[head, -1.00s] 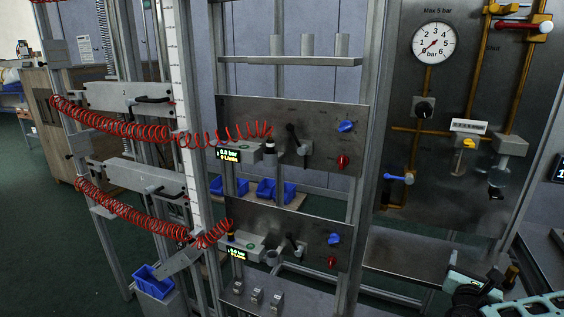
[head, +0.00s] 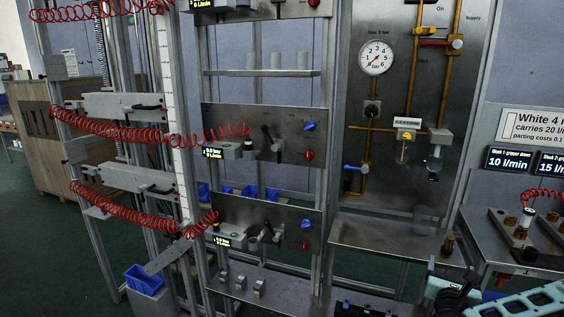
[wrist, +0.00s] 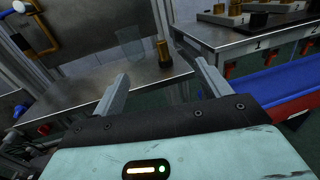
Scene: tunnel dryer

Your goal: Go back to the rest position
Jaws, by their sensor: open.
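My gripper shows in the wrist view (wrist: 160,85) with its two grey fingers wide apart and nothing between them. Beyond the fingers is a metal bench (wrist: 90,90) with a brass fitting (wrist: 163,52) on it. In the head view, part of my teal arm (head: 520,302) shows at the lower right corner; the fingertips cannot be made out there.
A rack with metal panels (head: 255,133), red coiled hoses (head: 110,130) and blue bins (head: 143,278) stands at left and centre. A gauge panel (head: 385,90) stands behind a shelf (head: 385,238). A numbered bench (head: 500,240) is at right. Green floor is open at left.

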